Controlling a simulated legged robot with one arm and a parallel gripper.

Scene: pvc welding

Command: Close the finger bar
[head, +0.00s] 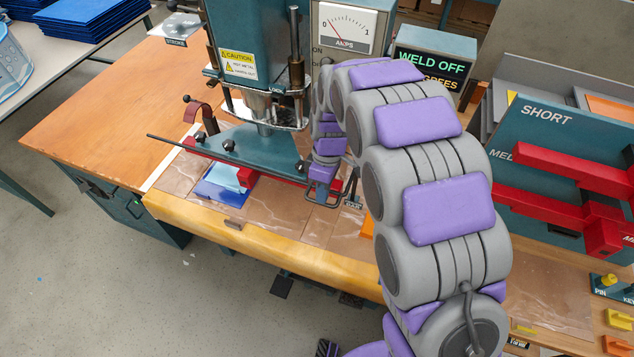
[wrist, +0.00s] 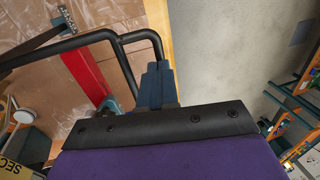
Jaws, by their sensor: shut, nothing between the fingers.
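The finger bar appears as a bent black tube in the wrist view (wrist: 82,42), with a loop end beside my gripper. In the head view its black loop (head: 338,205) shows at the lower right of the welding press. My gripper (head: 322,190) is low beside the press's right front corner; its fingers (wrist: 157,72) also show in the wrist view. They are shut with nothing between them, next to the tube's bent end. I cannot tell whether they touch it. The press (head: 245,90) stands over a blue and light-blue piece (head: 228,182).
A wooden workbench (head: 90,105) holds the press. A meter box (head: 345,28) and a "WELD OFF" display (head: 435,62) stand behind my arm. A rack with red bars (head: 575,170) is at the right. Bare floor (head: 100,270) lies in front of the bench.

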